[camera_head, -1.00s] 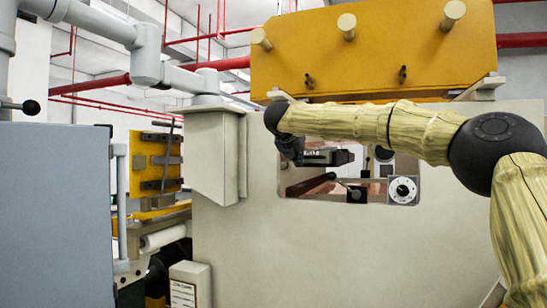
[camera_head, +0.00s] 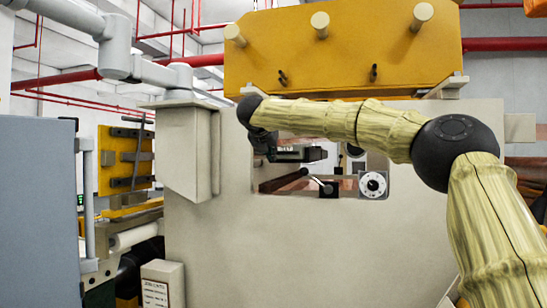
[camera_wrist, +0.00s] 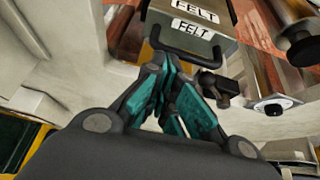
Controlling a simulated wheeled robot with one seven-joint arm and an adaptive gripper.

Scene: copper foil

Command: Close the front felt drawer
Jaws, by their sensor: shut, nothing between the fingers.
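The felt drawer (camera_wrist: 190,44) shows at the top of the wrist view as a grey box front with two white FELT labels and a dark handle. I cannot tell whether the two labels belong to one drawer or two. In the head view a small dark grey box (camera_head: 300,154) sits inside the machine's window beside my gripper. My gripper (camera_wrist: 172,70) is shut and empty, its teal-padded fingers together just below the handle. I cannot tell whether the fingertips touch it. In the head view my gripper (camera_head: 262,147) is mostly dark and partly hidden at the window's left edge.
The window is cut in a large beige machine panel (camera_head: 300,245). A round dial (camera_head: 373,185) sits at its lower right, and it shows in the wrist view (camera_wrist: 273,108). Copper-coloured strips run behind. A yellow plate (camera_head: 345,55) is above, and a grey cabinet (camera_head: 38,210) stands left.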

